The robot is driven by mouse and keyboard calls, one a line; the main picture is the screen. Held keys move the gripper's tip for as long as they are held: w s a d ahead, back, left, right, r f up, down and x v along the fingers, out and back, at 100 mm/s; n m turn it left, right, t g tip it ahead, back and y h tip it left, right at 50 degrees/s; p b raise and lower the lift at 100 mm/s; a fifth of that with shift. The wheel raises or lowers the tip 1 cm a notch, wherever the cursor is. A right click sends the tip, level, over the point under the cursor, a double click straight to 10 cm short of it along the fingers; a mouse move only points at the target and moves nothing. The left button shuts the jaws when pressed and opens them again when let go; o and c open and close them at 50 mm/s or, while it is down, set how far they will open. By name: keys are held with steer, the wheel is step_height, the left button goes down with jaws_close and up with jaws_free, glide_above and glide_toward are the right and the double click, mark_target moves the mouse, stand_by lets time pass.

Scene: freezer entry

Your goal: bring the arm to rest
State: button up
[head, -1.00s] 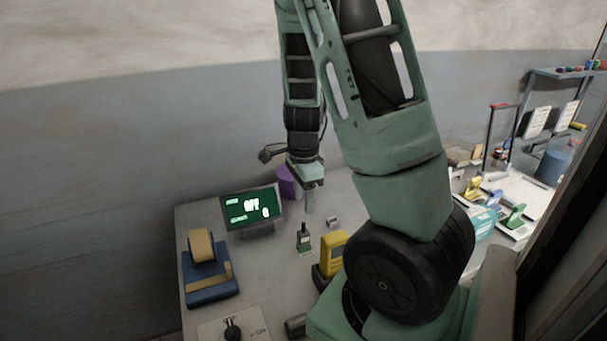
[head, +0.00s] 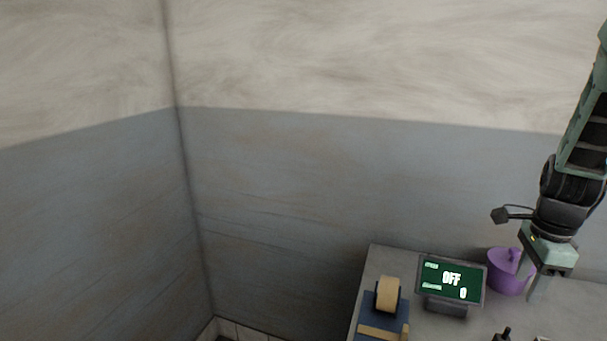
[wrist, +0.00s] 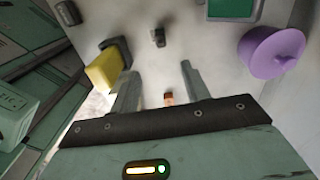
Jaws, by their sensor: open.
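My gripper (head: 533,283) is at the right of the head view, pointing down above the grey table. In the wrist view my gripper (wrist: 160,85) has its two fingers spread apart with nothing between them. A small brownish object (wrist: 168,98) lies on the tabletop below, seen through the gap. My arm rises from the gripper and leaves the head view at the right edge.
A purple lidded pot (head: 507,272) stands close to the gripper. A yellow device (wrist: 104,70) shows in the wrist view. The left side is bare wall.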

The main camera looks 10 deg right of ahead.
steer(key=a+n+y+b, duration=0.1)
steer(key=a+n+b, duration=0.2)
steer(key=a+n, duration=1.8)
steer(key=s+a+n+b, duration=0.1)
steer(key=s+a+n, duration=0.9)
steer(key=a, duration=0.5)
steer(key=shift+s+a+r+n, duration=0.4)
steer(key=shift+s, duration=0.35)
